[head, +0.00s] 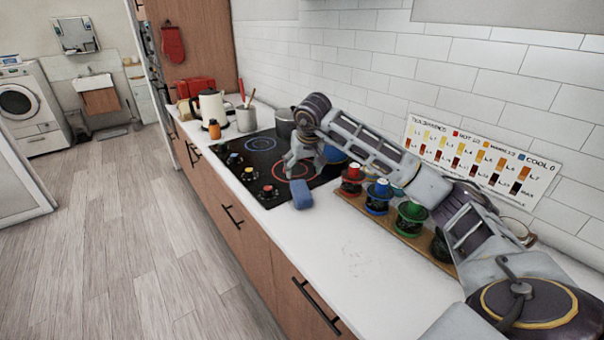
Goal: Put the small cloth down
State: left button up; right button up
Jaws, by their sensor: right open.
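A small blue cloth (302,194) shows at the front right corner of the black cooktop, by the white counter (345,255). It looks like a compact folded block. My right arm reaches in from the right, and its gripper (301,172) is open just above and behind the cloth. I cannot tell whether the fingers touch the cloth, or whether it rests fully on the surface. My left gripper is not in view.
The cooktop (262,158) has knobs along its front and a pot (285,122) at the back. Several coloured-lid jars stand on a wooden board (400,232) right of the cloth. A kettle (212,108) stands farther back. The front counter is clear.

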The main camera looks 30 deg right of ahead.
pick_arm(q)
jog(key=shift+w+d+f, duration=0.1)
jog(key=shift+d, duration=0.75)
